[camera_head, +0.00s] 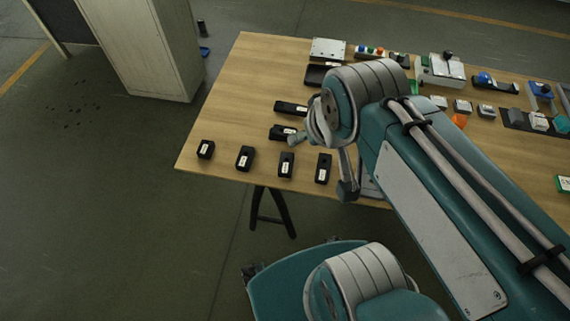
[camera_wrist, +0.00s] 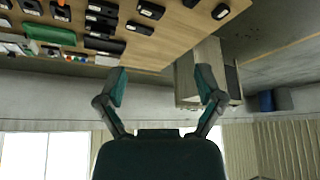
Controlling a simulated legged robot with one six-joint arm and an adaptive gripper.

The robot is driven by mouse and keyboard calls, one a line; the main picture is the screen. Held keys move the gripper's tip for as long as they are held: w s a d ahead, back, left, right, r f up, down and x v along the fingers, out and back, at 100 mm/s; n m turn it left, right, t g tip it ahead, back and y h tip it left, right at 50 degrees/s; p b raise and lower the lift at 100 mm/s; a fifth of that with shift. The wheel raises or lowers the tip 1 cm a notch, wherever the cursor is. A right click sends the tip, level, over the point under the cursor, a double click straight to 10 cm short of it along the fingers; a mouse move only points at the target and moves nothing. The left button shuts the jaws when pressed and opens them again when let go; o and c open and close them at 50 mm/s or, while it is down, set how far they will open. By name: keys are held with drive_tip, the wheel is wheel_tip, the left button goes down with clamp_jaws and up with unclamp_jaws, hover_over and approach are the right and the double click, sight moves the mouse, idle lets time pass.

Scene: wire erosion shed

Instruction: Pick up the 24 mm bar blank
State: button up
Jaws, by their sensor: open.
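Several black labelled blocks lie on the wooden table (camera_head: 255,75). A front row runs from a short block (camera_head: 205,149) at the left corner, through a second (camera_head: 244,158) and a third (camera_head: 286,164), to a longer one (camera_head: 323,168). Two more black pieces (camera_head: 290,108) (camera_head: 283,132) lie behind, partly covered by my arm. The labels are too small to read, so I cannot tell which is the 24 mm bar blank. My gripper (camera_wrist: 161,74) is open and empty in the wrist view, its fingers wide apart. Black blocks (camera_wrist: 220,11) show beyond them at the top.
At the table's back are a grey plate (camera_head: 327,48), a black tray (camera_head: 318,75), a vice-like fixture (camera_head: 441,68) and several small coloured parts. A pale cabinet (camera_head: 150,50) stands left of the table. The table's left part is clear, as is the floor (camera_head: 110,200) in front.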

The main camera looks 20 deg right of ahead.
drive_tip(key=m+g, duration=0.5)
drive_tip(key=g, duration=0.1)
hover_over(286, 162)
wheel_tip(286, 162, down, 22)
wheel_tip(286, 162, down, 10)
drive_tip(key=shift+f, duration=0.1)
clamp_jaws()
